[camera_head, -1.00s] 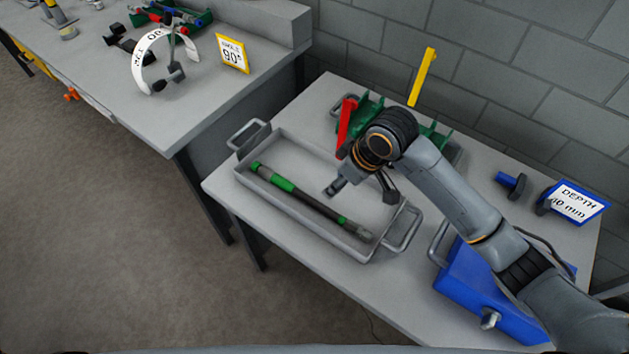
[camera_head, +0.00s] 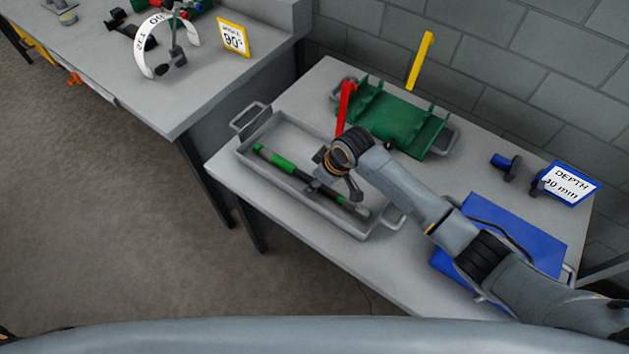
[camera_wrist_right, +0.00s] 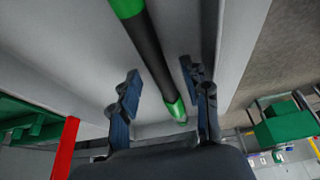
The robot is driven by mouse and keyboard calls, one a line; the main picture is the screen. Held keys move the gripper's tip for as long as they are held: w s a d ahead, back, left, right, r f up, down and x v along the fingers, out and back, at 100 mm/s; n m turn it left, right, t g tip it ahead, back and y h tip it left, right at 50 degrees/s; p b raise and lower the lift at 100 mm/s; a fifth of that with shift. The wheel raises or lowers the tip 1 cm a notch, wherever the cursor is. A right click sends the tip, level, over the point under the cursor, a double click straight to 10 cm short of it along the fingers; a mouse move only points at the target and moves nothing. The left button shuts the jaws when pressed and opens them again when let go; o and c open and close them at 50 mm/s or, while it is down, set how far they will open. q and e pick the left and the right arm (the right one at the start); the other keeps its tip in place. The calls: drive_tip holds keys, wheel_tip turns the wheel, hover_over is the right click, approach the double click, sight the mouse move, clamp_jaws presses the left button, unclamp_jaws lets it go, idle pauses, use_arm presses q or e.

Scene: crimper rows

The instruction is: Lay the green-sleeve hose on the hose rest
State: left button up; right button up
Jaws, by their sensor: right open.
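The green-sleeve hose (camera_head: 300,175), dark with a green sleeve near its far left end and a thin green band further along, lies in a grey tray (camera_head: 238,152). My right gripper (camera_head: 333,192) is open, low over the hose's near right half. In the right wrist view the open gripper (camera_wrist_right: 165,95) has one finger on each side of the hose (camera_wrist_right: 155,50); I cannot tell whether either touches it. A green cradle with raised ends (camera_head: 395,122), apparently the hose rest, stands empty behind the tray. My left gripper is not in view.
A red upright (camera_head: 345,105) and a yellow upright (camera_head: 420,60) stand by the green cradle. A blue box (camera_head: 515,232), a blue-handled part (camera_head: 505,165) and a depth sign (camera_head: 568,184) are at the right. Another bench (camera_head: 180,110) stands at left.

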drive_tip(key=shift+a+f, duration=0.1)
drive_tip(key=shift+f, duration=0.15)
drive_tip(key=c, duration=0.9)
clamp_jaws()
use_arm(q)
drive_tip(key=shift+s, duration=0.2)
use_arm(e)
drive_tip(key=shift+w+r, duration=0.1)
